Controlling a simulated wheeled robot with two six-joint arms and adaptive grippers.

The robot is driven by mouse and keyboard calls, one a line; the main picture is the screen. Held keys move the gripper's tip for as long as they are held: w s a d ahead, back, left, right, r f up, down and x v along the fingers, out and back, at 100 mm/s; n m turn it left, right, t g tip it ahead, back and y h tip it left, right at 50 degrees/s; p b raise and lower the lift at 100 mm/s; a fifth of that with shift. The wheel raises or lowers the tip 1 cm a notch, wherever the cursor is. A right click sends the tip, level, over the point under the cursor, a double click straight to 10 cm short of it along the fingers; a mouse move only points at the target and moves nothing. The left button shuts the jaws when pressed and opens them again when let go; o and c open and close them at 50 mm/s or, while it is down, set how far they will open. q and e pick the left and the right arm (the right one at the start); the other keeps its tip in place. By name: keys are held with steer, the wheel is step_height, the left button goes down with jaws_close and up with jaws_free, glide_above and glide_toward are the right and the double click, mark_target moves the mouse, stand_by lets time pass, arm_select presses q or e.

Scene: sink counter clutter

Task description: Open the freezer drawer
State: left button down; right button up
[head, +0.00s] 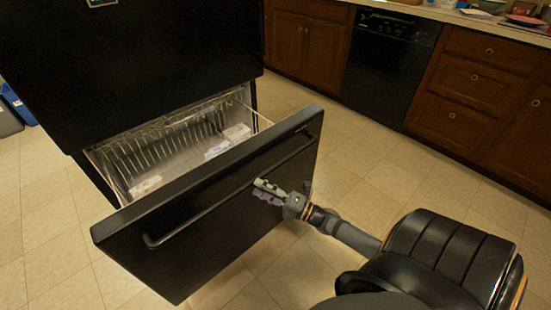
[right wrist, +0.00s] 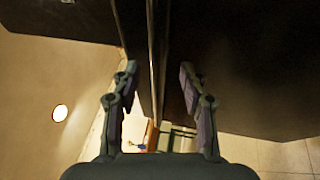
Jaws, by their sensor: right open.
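The black freezer drawer (head: 215,215) below the fridge is pulled well out. Its inside shows a wire basket and a few pale packages. A long black bar handle (head: 200,213) runs across its front. My right gripper (head: 262,190) is at the drawer front, close by the handle right of its middle. In the right wrist view my right gripper (right wrist: 158,78) is open, with its fingers apart. A dark upright bar, seemingly the handle (right wrist: 155,50), shows between or just beyond the fingers; contact cannot be told. My left gripper is out of view.
The black fridge body (head: 130,60) stands above the drawer. Brown cabinets (head: 475,85) and a black dishwasher (head: 388,60) line the back, under a cluttered counter (head: 480,18). A blue bin (head: 16,105) is at far left. Tiled floor (head: 365,165) is clear around the drawer.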

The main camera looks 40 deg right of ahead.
steer(key=v, duration=0.7)
steer(key=shift+s+d, duration=0.2)
steer(key=shift+s, duration=0.05)
steer(key=shift+f, duration=0.1)
